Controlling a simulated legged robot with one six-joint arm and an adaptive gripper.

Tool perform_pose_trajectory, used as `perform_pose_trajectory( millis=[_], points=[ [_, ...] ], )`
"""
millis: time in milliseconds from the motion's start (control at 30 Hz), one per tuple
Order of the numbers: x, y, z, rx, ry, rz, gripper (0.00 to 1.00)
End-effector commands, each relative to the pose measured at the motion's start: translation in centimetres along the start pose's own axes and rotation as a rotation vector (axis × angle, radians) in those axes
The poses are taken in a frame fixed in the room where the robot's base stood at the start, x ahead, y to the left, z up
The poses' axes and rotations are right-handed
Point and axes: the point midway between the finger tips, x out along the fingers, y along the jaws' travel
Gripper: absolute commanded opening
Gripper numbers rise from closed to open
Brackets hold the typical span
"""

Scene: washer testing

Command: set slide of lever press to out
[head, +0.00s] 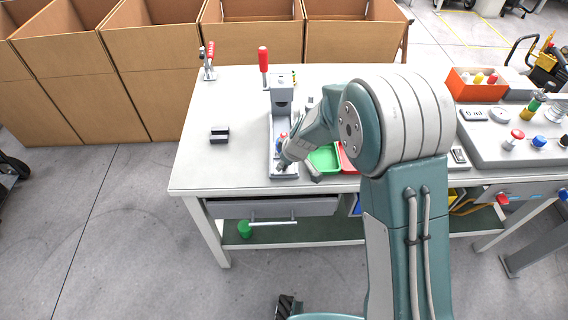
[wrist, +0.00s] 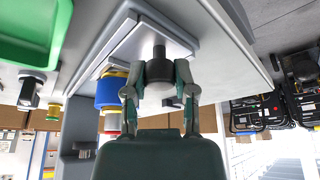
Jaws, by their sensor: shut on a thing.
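The lever press (head: 281,92) stands on the workbench in the head view, with a red-handled lever (head: 263,59) upright at its top. Its grey slide plate (head: 284,175) lies at the front of the press base, near the bench's front edge. My gripper (head: 285,162) is at the slide's front, partly hidden by my arm. In the wrist view, which looks upside down, my gripper (wrist: 161,93) has its two fingers closed around a dark round knob (wrist: 160,69) on the slide (wrist: 150,42). A blue and yellow part (wrist: 110,90) is beside the fingers, close to the slide.
A green tray (head: 324,158) and a red tray (head: 346,158) are right of the press, close to my arm. A black block (head: 219,135) lies to the left. A toggle clamp (head: 208,62) is at the back left. The bench's left side is mostly free.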

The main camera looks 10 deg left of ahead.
Motion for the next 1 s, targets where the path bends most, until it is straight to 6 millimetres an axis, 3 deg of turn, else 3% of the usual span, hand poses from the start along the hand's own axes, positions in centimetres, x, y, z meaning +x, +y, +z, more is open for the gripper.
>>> perform_pose_trajectory(
  millis=[233,267,333,767,1000],
  points=[
    [0.1,-0.5,0.6,0.000,-0.013,-0.015,0.00],
    [0.1,-0.5,0.6,0.000,-0.013,-0.016,0.40],
    [0.1,-0.5,0.6,0.000,-0.013,-0.016,0.70],
    [-0.3,-0.3,0.3,0.000,-0.007,-0.009,0.70],
    [-4.1,-0.2,0.2,0.000,-0.004,-0.007,0.70]
  ],
)
